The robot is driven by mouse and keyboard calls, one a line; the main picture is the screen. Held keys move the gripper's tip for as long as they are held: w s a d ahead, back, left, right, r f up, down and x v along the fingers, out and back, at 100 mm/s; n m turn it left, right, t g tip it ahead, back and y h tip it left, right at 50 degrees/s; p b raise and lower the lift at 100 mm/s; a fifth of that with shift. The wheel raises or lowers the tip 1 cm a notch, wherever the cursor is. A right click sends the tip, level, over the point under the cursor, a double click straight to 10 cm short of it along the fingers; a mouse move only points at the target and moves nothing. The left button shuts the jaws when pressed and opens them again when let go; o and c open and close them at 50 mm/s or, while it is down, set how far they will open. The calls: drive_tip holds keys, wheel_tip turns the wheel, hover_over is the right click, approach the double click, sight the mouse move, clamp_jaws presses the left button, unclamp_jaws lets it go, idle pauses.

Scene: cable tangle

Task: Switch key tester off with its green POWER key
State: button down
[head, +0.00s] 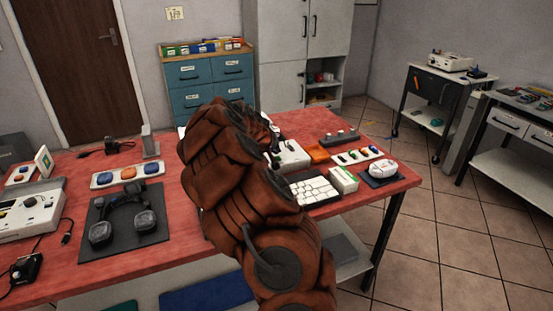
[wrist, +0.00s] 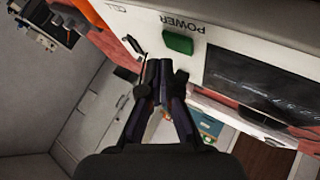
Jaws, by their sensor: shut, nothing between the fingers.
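The key tester is a white box with a dark screen (wrist: 262,88) and a green POWER key (wrist: 178,42). The word POWER appears upside down beside the key in the wrist view. My gripper (wrist: 160,70) is shut and empty, its fingertips close to the green key and a little below it in the picture. I see a small gap there; I cannot tell the depth. The screen is dark with faint marks. In the head view a white device (head: 291,156) stands just right of my gripper, which my brown-sleeved arm mostly hides; the green key does not show there.
The red table (head: 150,234) holds a white keyboard (head: 312,190), a headset (head: 128,219) on a dark mat, and a white mouse-like device (head: 383,169). A strip with coloured buttons (head: 128,174) lies left of my arm. The table's front left is partly bare.

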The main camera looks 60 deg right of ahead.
drive_tip(key=shift+r+p, duration=0.6)
drive_tip(key=shift+r, duration=2.35)
drive_tip(key=s+a+r+y+p, duration=0.2)
drive_tip(key=a+r, duration=0.1)
drive_tip(key=a, duration=0.8)
drive_tip(key=s+a+r+n+y+p, duration=0.1)
drive_tip(key=s+a+r, duration=0.15)
drive_tip(key=a, duration=0.85)
drive_tip(key=s+a+r+y+p, duration=0.2)
drive_tip(key=s+a, duration=0.1)
drive_tip(key=a, duration=0.7)
drive_tip(key=s+a+n+g+y+p, duration=0.1)
drive_tip(key=s+a+n+y, duration=0.1)
drive_tip(key=s+a, duration=0.7)
drive_tip(key=s+a+f+n+g+y+p, duration=0.1)
drive_tip(key=s+a+n, duration=0.3)
drive_tip(key=s+a, duration=0.5)
drive_tip(key=a+g+y+p, duration=0.1)
drive_tip(key=a, duration=0.5)
drive_tip(key=shift+s+a+f, duration=0.15)
drive_tip(key=shift+s+f, duration=0.05)
drive_tip(key=shift+s, duration=0.15)
